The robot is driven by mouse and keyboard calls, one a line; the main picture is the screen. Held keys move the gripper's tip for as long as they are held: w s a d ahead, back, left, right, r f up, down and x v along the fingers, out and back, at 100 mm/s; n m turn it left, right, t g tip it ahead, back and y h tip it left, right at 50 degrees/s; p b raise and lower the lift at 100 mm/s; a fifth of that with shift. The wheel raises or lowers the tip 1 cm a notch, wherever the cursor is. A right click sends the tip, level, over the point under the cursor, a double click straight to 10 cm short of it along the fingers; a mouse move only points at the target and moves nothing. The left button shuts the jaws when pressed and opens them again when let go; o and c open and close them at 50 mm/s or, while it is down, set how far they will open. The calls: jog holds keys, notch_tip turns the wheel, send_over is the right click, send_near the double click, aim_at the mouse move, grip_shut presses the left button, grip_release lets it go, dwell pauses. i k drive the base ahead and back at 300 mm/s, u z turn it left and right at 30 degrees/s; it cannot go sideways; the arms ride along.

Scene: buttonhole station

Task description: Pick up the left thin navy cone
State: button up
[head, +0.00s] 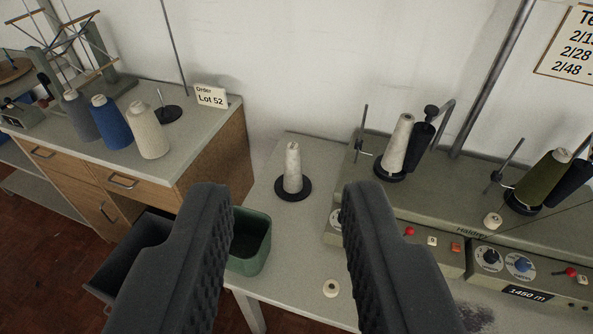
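A slim off-white cone (293,168) stands on a black disc on the table (300,225), between my fingers in the picture. A green bin (250,241) is behind the left finger. Grey, blue and cream cones stand on the left cabinet (180,152). Thin upright rods rise from the machine (350,190).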

aim_at(293, 183)
jog(key=u, duration=0.4)
jog(key=i, duration=1.55)
jog(key=z, duration=0.7)
